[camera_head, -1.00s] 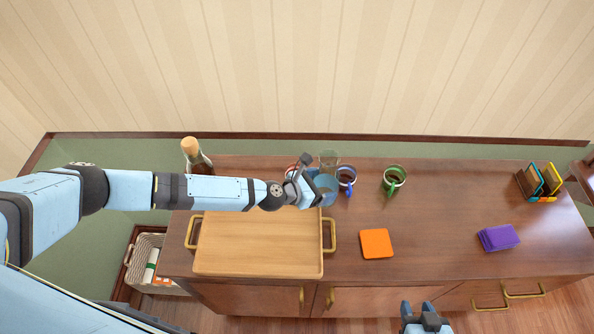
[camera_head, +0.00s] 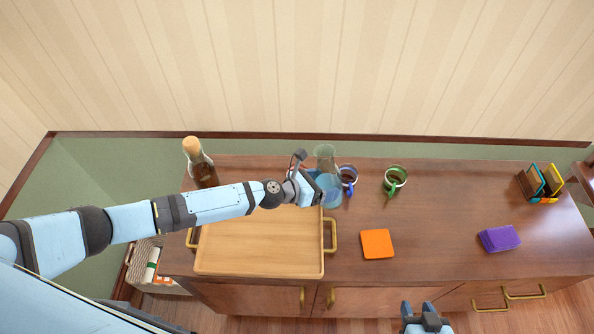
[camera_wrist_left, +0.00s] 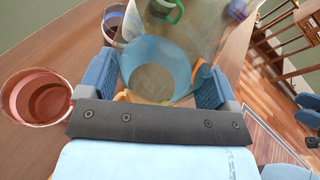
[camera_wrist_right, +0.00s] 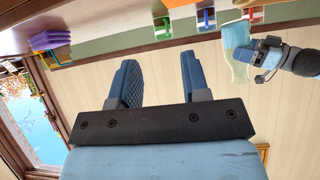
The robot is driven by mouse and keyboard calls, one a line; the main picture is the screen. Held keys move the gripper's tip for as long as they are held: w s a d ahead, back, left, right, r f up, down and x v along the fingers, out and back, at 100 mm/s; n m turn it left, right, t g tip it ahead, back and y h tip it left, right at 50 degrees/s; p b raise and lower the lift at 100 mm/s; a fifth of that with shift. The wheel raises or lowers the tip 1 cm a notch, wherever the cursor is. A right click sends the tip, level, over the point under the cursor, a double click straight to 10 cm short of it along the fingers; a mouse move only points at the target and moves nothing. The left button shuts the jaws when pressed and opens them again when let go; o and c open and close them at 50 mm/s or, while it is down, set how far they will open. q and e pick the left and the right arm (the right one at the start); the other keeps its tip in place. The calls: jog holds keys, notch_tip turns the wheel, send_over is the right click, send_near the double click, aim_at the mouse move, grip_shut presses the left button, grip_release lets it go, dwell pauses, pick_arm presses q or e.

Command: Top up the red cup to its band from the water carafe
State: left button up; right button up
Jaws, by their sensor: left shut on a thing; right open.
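My left gripper (camera_head: 312,187) is shut on the clear glass carafe (camera_head: 328,188), which holds bluish water. The carafe is at the rear of the cabinet top, beside the blue cup (camera_head: 348,177). In the left wrist view the carafe (camera_wrist_left: 158,68) sits between the fingers, and the red cup (camera_wrist_left: 36,98) stands left of the gripper, apart from it. My right gripper (camera_head: 424,312) is open and empty, in front of the cabinet.
A wooden tray (camera_head: 262,255) with brass handles lies front left. A corked bottle (camera_head: 202,168) stands behind it. A green cup (camera_head: 394,180), orange coaster (camera_head: 377,244), purple stack (camera_head: 499,238) and small coloured rack (camera_head: 540,183) are further right. The cabinet top between them is clear.

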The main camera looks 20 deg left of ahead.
pick_arm(q)
jog(key=shift+r+n+h, duration=0.1)
jog(key=shift+n+h, duration=0.6)
jog(key=shift+n, duration=0.4)
jog(key=b, duration=0.1)
jog(key=f+n+b, duration=0.1)
jog(key=b, duration=0.1)
jog(key=f+h+b, duration=0.1)
jog(key=b, duration=0.1)
jog(key=shift+w+a+f, duration=0.15)
jog(key=shift+a+f, duration=0.05)
jog(key=shift+a, duration=0.05)
jog(key=shift+d+r+n+b, duration=0.1)
jog(key=shift+r+n+b, duration=0.05)
jog(key=shift+n+b, duration=0.25)
jog(key=shift+s+d+f+n+h+b, duration=0.25)
jog(key=shift+n+h+b, duration=0.25)
jog(key=shift+b, duration=0.6)
jog(key=shift+r, duration=0.2)
jog(key=shift+n, duration=0.3)
pick_arm(e)
notch_tip(320, 180, down, 6)
jog(key=a, duration=0.1)
jog(key=shift+a+f+n+y, duration=0.2)
jog(key=shift+f+n+y, duration=0.1)
jog(key=shift+n, duration=0.1)
